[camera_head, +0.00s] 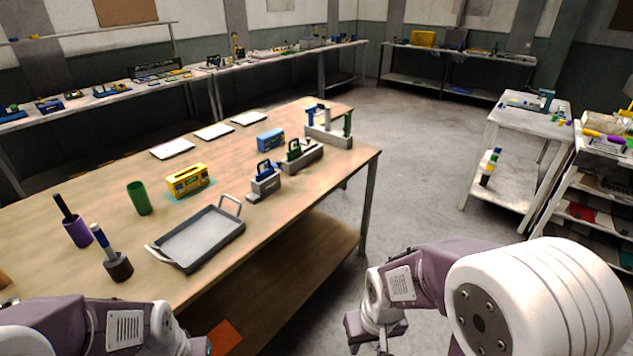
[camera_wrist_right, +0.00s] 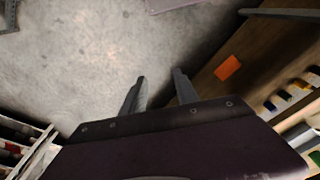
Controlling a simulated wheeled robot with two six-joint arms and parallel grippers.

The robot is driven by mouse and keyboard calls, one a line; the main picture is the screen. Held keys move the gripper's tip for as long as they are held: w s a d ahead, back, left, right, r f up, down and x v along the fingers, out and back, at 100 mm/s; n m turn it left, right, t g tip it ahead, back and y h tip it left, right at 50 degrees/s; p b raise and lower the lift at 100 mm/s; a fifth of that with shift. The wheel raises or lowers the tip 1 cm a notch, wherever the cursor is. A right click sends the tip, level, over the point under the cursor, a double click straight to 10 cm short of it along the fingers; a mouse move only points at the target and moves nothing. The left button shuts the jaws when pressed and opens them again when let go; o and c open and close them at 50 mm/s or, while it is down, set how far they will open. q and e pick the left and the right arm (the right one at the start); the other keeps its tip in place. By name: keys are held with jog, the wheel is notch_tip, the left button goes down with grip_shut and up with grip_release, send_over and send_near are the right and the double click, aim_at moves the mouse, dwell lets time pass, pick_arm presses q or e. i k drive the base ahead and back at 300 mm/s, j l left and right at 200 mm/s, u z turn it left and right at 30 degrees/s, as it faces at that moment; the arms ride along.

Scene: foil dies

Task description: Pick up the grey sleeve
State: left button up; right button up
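A short dark grey sleeve-like cylinder (camera_head: 118,267) stands upright near the left front edge of the wooden table. No other loose grey sleeve is clear to me. My right gripper (camera_head: 376,338) is low in front of the table, over the floor, well to the right of the grey cylinder. In the right wrist view its two fingers (camera_wrist_right: 160,76) are apart with nothing between them. My left arm shows at the bottom left, and its gripper is not visible.
A purple cup (camera_head: 77,233) with a dark stick and a green cylinder (camera_head: 139,198) stand near the grey cylinder. A grey tray (camera_head: 200,238) with handles lies to its right. A yellow box (camera_head: 188,180) and grey fixtures (camera_head: 264,187) stand farther back. Bare wood surrounds the cylinder.

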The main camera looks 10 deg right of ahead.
aim_at(262, 189)
jog(key=i+l+u, duration=0.15)
jog(key=i+u, duration=0.25)
jog(key=i+l+u, duration=0.25)
jog(key=i+u, duration=0.15)
jog(key=i+l+u, duration=0.4)
